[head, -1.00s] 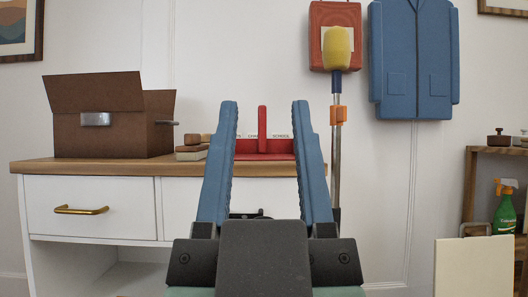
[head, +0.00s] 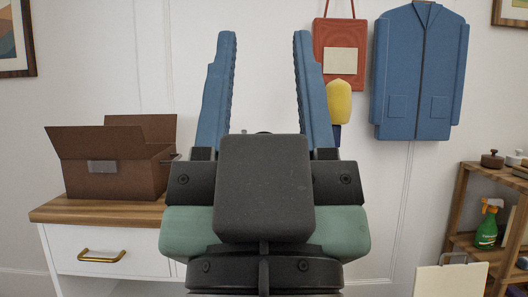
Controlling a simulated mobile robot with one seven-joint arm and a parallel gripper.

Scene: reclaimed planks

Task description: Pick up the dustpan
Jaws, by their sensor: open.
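My gripper (head: 264,38) is open and empty, its two blue fingers pointing up in the middle of the head view with bare white wall between them. I cannot make out a dustpan now. A red piece with an upright handle, possibly the dustpan, showed on the cabinet top earlier. That spot is now hidden behind my gripper's dark body and green wrist.
An open brown box (head: 115,172) stands on the white cabinet's wooden top (head: 60,211) at left. A red bag (head: 340,45), a yellow-headed tool (head: 338,102) and a blue jacket (head: 420,75) are at the wall. A shelf with a green spray bottle (head: 487,230) stands right.

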